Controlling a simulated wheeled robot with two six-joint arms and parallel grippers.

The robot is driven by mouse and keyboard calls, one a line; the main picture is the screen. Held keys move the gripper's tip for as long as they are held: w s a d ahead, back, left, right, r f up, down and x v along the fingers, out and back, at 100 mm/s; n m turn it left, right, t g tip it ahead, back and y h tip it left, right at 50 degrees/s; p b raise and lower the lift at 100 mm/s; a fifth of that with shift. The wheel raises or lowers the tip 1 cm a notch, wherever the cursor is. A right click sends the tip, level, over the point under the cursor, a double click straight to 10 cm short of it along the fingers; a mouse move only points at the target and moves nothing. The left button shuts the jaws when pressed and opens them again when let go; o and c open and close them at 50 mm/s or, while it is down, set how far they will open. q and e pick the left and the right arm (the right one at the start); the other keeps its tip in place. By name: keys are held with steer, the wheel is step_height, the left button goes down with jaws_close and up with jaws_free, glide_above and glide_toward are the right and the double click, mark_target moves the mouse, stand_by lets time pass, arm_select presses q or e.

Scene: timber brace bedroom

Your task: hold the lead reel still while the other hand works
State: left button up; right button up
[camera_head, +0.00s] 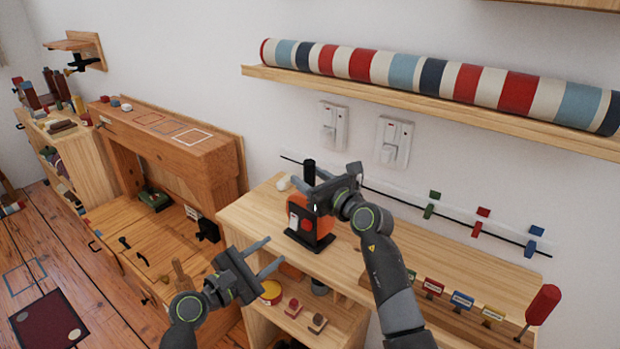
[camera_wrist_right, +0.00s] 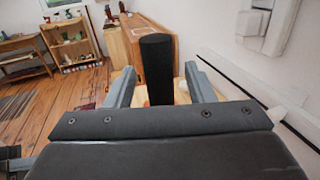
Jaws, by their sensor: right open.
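The lead reel (camera_head: 301,219) is orange with a black upright post and a black base, and stands on the wooden bench top (camera_head: 258,208). In the head view, my right gripper (camera_head: 314,184) is over the reel beside its post. In the right wrist view, the black post (camera_wrist_right: 157,68) rises between my right gripper's open fingers (camera_wrist_right: 160,82), with a gap on either side. My left gripper (camera_head: 275,252) is open and empty, lower left of the reel and apart from it, in front of the bench edge.
A cable with coloured clips (camera_head: 431,205) runs along the wall, and coloured labels (camera_head: 462,300) stand by a red-handled tool (camera_head: 543,305). A shelf (camera_head: 440,109) holds a striped roll (camera_head: 415,74). The bench top right of my right arm is mostly clear.

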steer(key=shift+w+a, duration=0.15)
jaws_close()
arm_select(q)
steer(key=shift+s+a, duration=0.1)
steer(key=c, duration=0.5)
steer(key=shift+s+a+n, duration=0.2)
steer(key=shift+n, duration=0.3)
steer(key=shift+c, duration=0.9)
steer(key=s+a+n, duration=0.1)
steer(key=n, duration=0.2)
steer(key=shift+s+a+n, duration=0.3)
steer(key=shift+s+a, duration=0.05)
steer(key=shift+s, duration=0.05)
jaws_close()
steer(key=shift+s+a+n, duration=0.3)
steer(key=shift+s+n, duration=0.1)
steer(key=shift+n, duration=0.4)
steer(key=shift+s+a+n, duration=0.3)
steer(key=shift+s+n, duration=0.05)
steer(key=shift+n, duration=0.45)
